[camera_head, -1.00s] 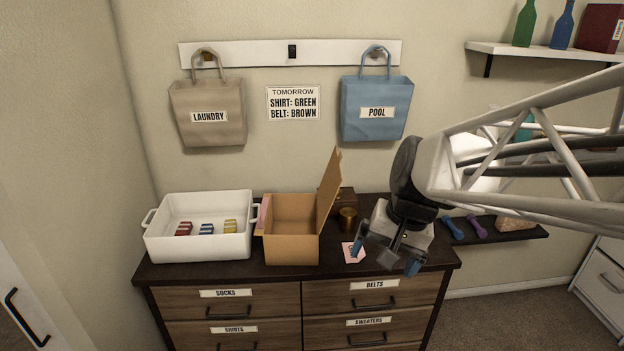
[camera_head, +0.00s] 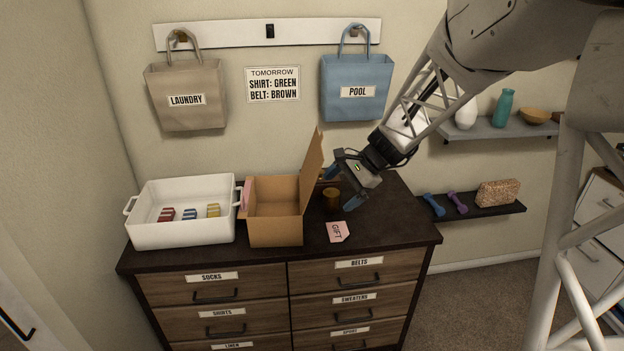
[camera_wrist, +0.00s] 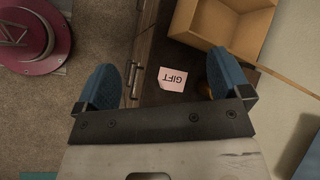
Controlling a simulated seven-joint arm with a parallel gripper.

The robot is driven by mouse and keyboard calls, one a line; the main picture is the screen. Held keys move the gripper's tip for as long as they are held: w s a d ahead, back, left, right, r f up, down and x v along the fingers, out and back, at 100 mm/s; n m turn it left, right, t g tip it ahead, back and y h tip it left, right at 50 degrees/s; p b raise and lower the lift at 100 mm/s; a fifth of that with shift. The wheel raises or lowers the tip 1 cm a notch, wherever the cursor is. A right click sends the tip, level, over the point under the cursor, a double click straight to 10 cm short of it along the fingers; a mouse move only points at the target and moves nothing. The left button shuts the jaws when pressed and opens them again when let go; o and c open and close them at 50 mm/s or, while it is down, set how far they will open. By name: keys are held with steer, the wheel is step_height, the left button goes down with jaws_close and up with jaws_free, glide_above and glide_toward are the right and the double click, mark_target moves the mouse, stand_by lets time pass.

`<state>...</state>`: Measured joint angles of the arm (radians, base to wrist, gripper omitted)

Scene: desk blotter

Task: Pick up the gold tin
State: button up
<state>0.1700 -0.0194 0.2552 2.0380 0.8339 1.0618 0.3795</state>
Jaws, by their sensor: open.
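The gold tin (camera_head: 332,199) stands upright on the dark dresser top, just right of the open cardboard box. My gripper (camera_head: 344,187) is open and empty, tilted down close to the tin's right side in the head view. One blue finger is behind the tin's top and the other to its right. I cannot tell whether they touch it. In the wrist view both blue fingers of my gripper (camera_wrist: 166,78) are spread wide. A sliver of the gold tin (camera_wrist: 203,88) shows there beside the right finger, which hides most of it.
The cardboard box (camera_head: 275,228) with its raised flap stands close left of the tin. A pink GIFT card (camera_head: 338,232) lies in front. A white bin (camera_head: 185,236) with small striped items stands farther left. The dresser top (camera_head: 395,222) is clear at right.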

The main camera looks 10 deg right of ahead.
steer(key=w+d+f+m+t+y, duration=0.1)
steer(key=w+d+f+m, duration=0.2)
steer(key=w, duration=0.4)
steer(key=w+d+f+m+t+y, duration=0.1)
steer(key=w+f+m+y, duration=0.1)
steer(key=w+f, duration=0.4)
steer(key=m+t+y, duration=0.1)
steer(key=m+t, duration=0.2)
steer(key=m, duration=0.3)
glide_toward(332, 197)
steer(key=w+f, duration=0.1)
steer(key=w, duration=0.1)
steer(key=w+a+f, duration=0.1)
steer(key=f, duration=0.1)
steer(key=shift+w+f, duration=0.15)
steer(key=shift+w, duration=0.25)
steer(key=shift+a, duration=0.1)
steer(key=shift+x, duration=1.25)
steer(key=shift+w+a, duration=0.1)
steer(key=shift+x, duration=2.5)
steer(key=shift+c, duration=0.3)
steer(key=c, duration=0.9)
